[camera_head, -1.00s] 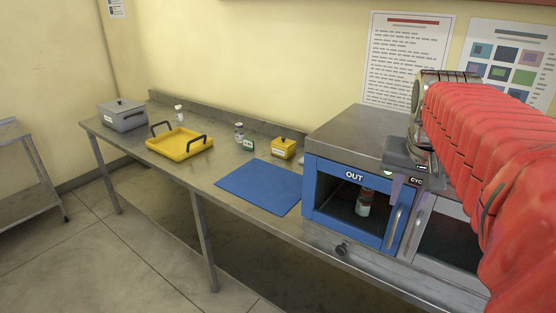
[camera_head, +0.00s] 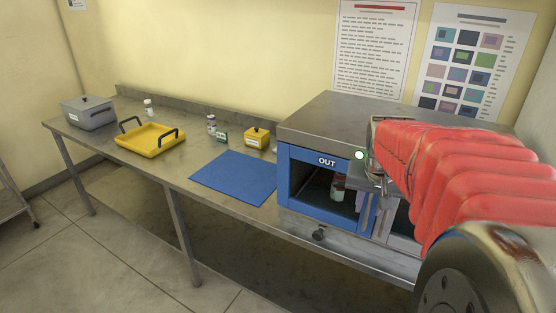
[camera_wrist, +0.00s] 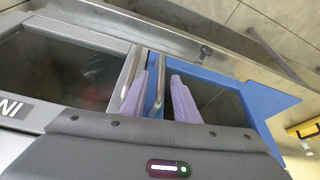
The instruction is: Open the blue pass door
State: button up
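The blue pass door (camera_head: 308,205), marked OUT, is shut on the front of the steel incubator. A jar (camera_head: 338,188) shows behind its window. Its upright metal handle (camera_head: 367,215) is on the door's right side. My gripper (camera_head: 362,195) is at this handle, partly hidden by my wrist in the head view. In the wrist view, the purple fingers of my gripper (camera_wrist: 166,98) are apart, with the blue door's handle (camera_wrist: 159,85) seemingly between them. I cannot tell whether they touch it.
A grey door with its own handle (camera_wrist: 130,78) is close beside the blue one. A drawer knob (camera_head: 319,235) sticks out below. On the bench, a blue mat (camera_head: 235,177), yellow tray (camera_head: 150,140), yellow box (camera_head: 256,139) and grey box (camera_head: 87,113) lie left. The floor in front is clear.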

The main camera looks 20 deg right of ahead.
jog(key=shift+x, duration=1)
jog(key=shift+r, duration=0.1)
grip_shut()
